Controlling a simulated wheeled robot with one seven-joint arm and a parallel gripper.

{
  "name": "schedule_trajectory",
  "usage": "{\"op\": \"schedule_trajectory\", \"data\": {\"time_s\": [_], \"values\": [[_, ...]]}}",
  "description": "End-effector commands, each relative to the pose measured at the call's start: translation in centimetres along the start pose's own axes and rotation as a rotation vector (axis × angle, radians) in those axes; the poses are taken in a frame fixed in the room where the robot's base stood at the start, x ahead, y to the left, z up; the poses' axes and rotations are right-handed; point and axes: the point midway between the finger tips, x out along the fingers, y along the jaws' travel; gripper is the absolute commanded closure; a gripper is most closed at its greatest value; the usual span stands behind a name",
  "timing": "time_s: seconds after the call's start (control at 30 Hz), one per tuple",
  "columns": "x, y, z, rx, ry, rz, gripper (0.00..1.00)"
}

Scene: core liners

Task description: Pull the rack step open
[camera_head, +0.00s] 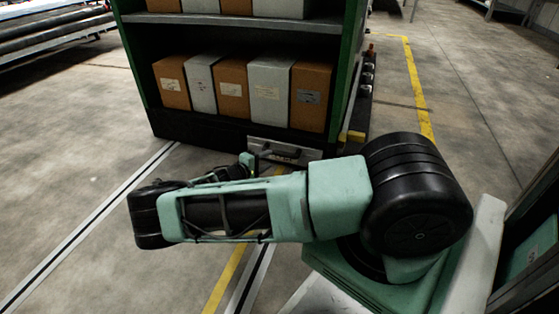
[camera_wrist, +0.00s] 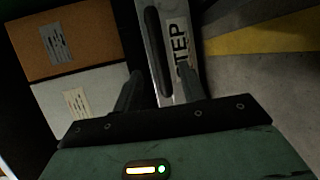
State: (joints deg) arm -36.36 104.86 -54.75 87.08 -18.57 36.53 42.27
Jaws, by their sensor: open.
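The rack step (camera_head: 300,155) is a light grey panel low in the dark base of the green-framed rack (camera_head: 346,75). It sits roughly flush with the base as far as I can tell. In the wrist view the step (camera_wrist: 168,12) carries a long dark handle (camera_wrist: 153,48) and a label reading STEP. My gripper (camera_wrist: 160,80) is open, its two dark fingers reaching toward the step on either side of the handle's near end. I cannot tell whether they touch it. In the head view my gripper (camera_head: 249,160) is small and partly hidden by my arm.
Brown and white boxes (camera_head: 233,88) fill the rack's lower shelf, with others above. Yellow and white lines (camera_head: 88,226) mark the concrete floor. Roller rails (camera_head: 50,30) stand at the far left.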

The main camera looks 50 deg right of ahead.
Motion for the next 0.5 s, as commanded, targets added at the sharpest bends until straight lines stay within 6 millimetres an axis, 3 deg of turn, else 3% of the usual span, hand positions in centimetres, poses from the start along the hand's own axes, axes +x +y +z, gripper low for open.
{"op": "schedule_trajectory", "data": {"time_s": [0.2, 0.5], "values": [[4.5, -0.5, 0.0, 0.002, -0.003, 0.001, 0.59], [7.5, -0.1, 0.0, 0.000, 0.000, 0.000, 0.59]]}}
